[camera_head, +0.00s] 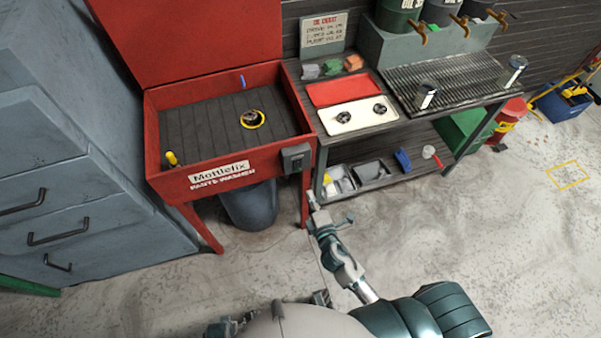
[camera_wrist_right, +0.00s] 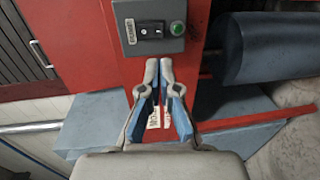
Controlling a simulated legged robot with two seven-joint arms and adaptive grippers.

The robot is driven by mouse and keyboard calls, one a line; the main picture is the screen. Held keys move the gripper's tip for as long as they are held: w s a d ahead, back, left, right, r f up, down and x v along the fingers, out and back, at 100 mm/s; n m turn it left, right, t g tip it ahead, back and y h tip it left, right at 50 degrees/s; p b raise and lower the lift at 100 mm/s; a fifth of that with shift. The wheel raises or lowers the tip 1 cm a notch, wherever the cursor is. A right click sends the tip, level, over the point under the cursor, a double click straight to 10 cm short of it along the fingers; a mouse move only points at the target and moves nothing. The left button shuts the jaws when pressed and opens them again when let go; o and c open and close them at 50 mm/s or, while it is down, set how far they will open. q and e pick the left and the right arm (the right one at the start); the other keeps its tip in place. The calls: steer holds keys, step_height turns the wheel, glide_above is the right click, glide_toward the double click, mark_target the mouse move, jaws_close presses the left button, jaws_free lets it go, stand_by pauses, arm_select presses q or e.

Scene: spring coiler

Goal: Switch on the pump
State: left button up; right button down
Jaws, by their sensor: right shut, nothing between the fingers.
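The grey pump switch box (camera_head: 296,158) is fixed to the front right corner of the red parts washer (camera_head: 222,165). In the right wrist view the switch box (camera_wrist_right: 149,27) shows a black rocker switch (camera_wrist_right: 151,31), a round green button or lamp (camera_wrist_right: 177,28) and a small label. I cannot tell whether the green part is lit. My right gripper (camera_head: 311,198) is shut and empty, just below the box in the head view. In the right wrist view its fingertips (camera_wrist_right: 158,66) point at the box and appear apart from it.
The washer's lid stands open over its basin, which holds a round part (camera_head: 252,119). A workbench (camera_head: 400,135) with a lower shelf of bins stands to the right. A grey cabinet (camera_head: 60,170) stands at the left. The floor in front is clear.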

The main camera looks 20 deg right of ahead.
mark_target(298, 167)
steer(key=w, duration=0.3)
steer(key=w+f, duration=0.1)
steer(key=w, duration=0.5)
steer(key=shift+w+f, duration=0.15)
steer(key=shift+w, duration=0.15)
steer(key=shift+w+a, duration=0.1)
steer(key=shift+w, duration=0.35)
arm_select(q)
steer(key=shift+s+d, duration=0.1)
steer(key=shift+d, duration=0.05)
arm_select(e)
steer(key=shift+f, duration=0.1)
steer(key=shift+w+b, duration=0.2)
steer(key=shift+b, duration=0.7)
arm_select(q)
steer(key=r, duration=0.1)
steer(key=w+r, duration=0.2)
steer(key=r, duration=0.1)
steer(key=shift+w+d, duration=0.1)
steer(key=shift+d, duration=0.05)
